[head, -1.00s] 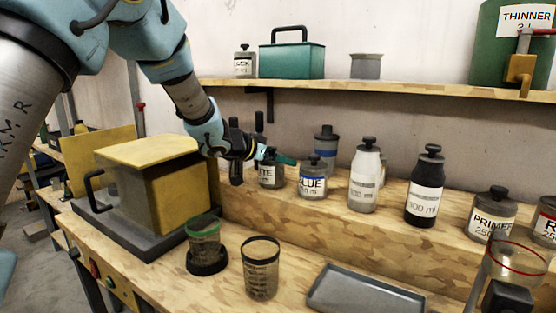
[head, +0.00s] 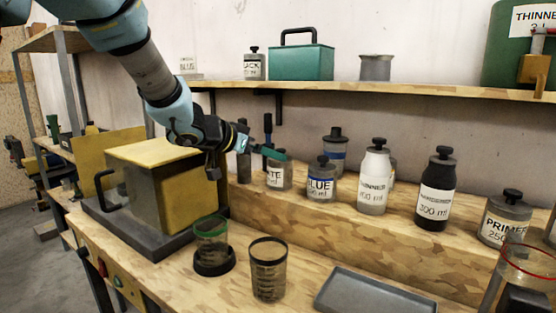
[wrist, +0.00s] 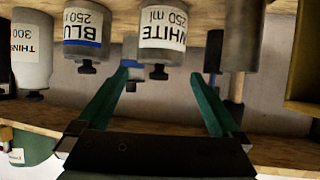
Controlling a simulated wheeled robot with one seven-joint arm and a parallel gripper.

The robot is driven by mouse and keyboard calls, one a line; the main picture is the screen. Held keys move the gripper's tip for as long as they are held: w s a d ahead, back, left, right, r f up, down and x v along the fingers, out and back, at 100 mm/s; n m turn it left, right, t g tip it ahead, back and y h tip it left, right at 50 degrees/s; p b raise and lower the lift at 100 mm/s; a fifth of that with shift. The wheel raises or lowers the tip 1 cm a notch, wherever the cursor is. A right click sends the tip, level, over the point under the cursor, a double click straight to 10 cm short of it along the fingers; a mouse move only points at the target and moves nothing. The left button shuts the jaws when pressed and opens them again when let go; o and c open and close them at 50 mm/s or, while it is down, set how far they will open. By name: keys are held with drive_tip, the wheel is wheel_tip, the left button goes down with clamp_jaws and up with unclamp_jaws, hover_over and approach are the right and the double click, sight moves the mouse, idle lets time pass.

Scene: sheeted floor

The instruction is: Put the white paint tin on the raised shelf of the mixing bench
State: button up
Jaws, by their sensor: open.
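The white paint tin (head: 279,176) stands upright on the wooden step at the back of the bench, its label partly hidden behind my gripper in the head view. In the wrist view, which looks upside down, the white tin (wrist: 164,32) reads "WHITE 250 ml", with its dark knob between the lines of my fingers. My gripper (head: 274,153) is open and empty, close to the tin's upper part. In the wrist view its green fingers (wrist: 162,82) are spread wide and touch nothing visible. The raised wall shelf (head: 415,91) runs above the step.
The blue tin (head: 320,182) stands just right of the white one, with thinner bottle (head: 374,178) and dark bottle (head: 437,187) beyond. A teal box (head: 301,63) and grey cup (head: 375,68) occupy the shelf, with bare board between. A yellow-lidded box (head: 160,190) stands left.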

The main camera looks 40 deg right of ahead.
drive_tip(key=shift+v, duration=1.5)
